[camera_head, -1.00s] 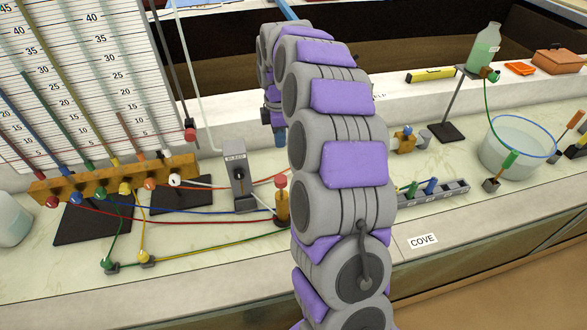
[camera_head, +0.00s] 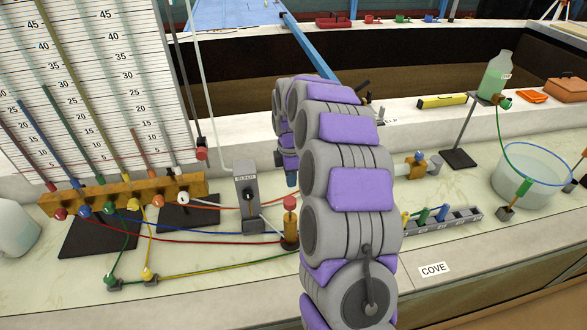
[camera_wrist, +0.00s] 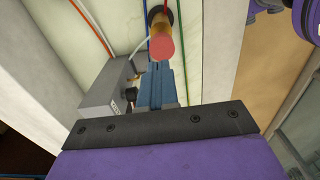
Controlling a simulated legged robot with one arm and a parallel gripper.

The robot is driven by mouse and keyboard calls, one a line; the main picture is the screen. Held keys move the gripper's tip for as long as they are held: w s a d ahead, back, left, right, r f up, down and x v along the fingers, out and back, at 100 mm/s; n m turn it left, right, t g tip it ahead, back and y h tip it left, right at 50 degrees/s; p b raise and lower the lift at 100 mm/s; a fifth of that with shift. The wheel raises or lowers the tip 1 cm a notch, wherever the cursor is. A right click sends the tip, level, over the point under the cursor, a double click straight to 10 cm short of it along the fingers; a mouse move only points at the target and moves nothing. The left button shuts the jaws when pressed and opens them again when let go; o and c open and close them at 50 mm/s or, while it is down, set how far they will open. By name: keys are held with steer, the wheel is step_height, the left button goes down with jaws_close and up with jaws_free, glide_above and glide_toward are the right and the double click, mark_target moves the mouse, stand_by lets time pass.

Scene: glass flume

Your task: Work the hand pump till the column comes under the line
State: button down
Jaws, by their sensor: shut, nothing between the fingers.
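The hand pump appears to be the small brass cylinder with a red knob (camera_head: 290,203) on the bench; the knob also shows in the wrist view (camera_wrist: 161,47). My gripper (camera_head: 292,180) points down just above the knob, with a small gap seeming to remain. In the wrist view my blue fingers (camera_wrist: 160,72) are shut and empty, their tips close to the knob. Contact cannot be told. Slanted tubes with coloured columns stand before a ruled, numbered board (camera_head: 90,75) at left. I cannot tell which line the task means.
A grey box with a black knob (camera_head: 247,198) stands just left of the pump. Coloured hoses (camera_head: 190,240) run over the bench to a brass manifold (camera_head: 125,195). Right of my arm are a grey block of fittings (camera_head: 450,220), a clear basin (camera_head: 530,185) and a green bottle (camera_head: 496,76).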

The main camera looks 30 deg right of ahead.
mark_target(289, 201)
steer(key=f, duration=0.4)
steer(key=a+f+b, duration=0.1)
steer(key=f, duration=0.1)
steer(key=shift+d+f, duration=0.4)
steer(key=shift+d, duration=0.2)
steer(key=shift+a, duration=0.55)
steer(key=shift+a+f, duration=0.2)
steer(key=shift+f, duration=0.05)
steer(key=f, duration=0.2)
steer(key=f+p, duration=0.1)
steer(key=shift+d+f, duration=0.2)
steer(key=shift+f, duration=0.15)
steer(key=shift+d+f, duration=0.1)
steer(key=shift+f, duration=0.2)
steer(key=shift+s+f, duration=0.1)
